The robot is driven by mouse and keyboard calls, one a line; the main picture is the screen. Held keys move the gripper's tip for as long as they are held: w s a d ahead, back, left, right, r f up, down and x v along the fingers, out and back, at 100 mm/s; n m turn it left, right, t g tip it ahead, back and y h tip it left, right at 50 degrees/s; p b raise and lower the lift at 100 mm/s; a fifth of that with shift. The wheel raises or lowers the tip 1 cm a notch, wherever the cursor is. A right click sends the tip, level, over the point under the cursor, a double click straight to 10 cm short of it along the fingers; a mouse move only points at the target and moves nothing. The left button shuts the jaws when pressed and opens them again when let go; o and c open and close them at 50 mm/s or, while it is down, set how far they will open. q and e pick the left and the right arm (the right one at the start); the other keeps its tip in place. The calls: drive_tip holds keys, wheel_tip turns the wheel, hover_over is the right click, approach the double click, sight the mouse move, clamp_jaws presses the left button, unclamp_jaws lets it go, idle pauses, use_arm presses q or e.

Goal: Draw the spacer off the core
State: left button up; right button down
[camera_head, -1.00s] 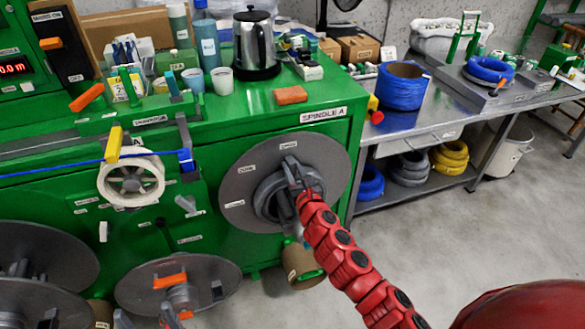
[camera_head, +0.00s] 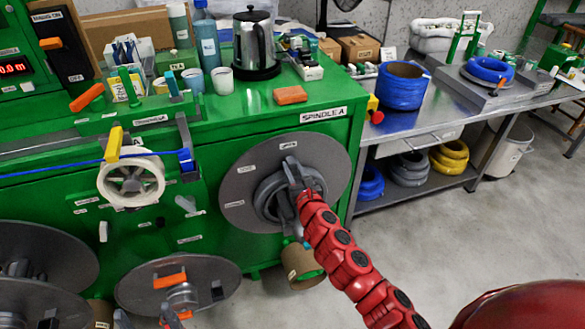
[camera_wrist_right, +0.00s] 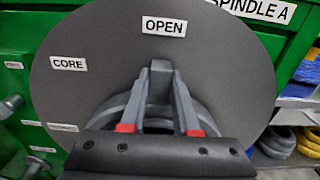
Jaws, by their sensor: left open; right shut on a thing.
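The spacer (camera_head: 264,197) looks like a thick grey ring around the middle of the large grey disc (camera_head: 238,187) at Spindle A. My right gripper (camera_head: 295,172) is at this ring, with its fingers close together and shut on it. In the right wrist view the fingers (camera_wrist_right: 161,75) reach over the ring (camera_wrist_right: 118,112) in front of the disc, which has labels reading OPEN and CORE. The gripper hides most of the core, so I cannot tell how far the spacer sits along it. My left gripper (camera_head: 170,314) shows only partly at the bottom edge, open, away from the spacer.
The green machine (camera_head: 215,125) carries a kettle (camera_head: 254,42), cups and an orange block (camera_head: 290,95) on top. More grey discs (camera_head: 40,250) stand at lower left.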

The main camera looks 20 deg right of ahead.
drive_tip(key=shift+r+p, duration=0.3)
drive_tip(key=shift+r, duration=0.2)
idle(0.4)
drive_tip(key=shift+s, duration=1.1)
idle(1.2)
drive_tip(key=shift+s+d, duration=0.1)
drive_tip(key=shift+s, duration=1.3)
drive_tip(key=s+p, duration=0.3)
drive_tip(key=s, duration=1.5)
drive_tip(key=shift+s+d, duration=0.25)
drive_tip(key=shift+d, duration=0.05)
drive_tip(key=shift+f, duration=0.1)
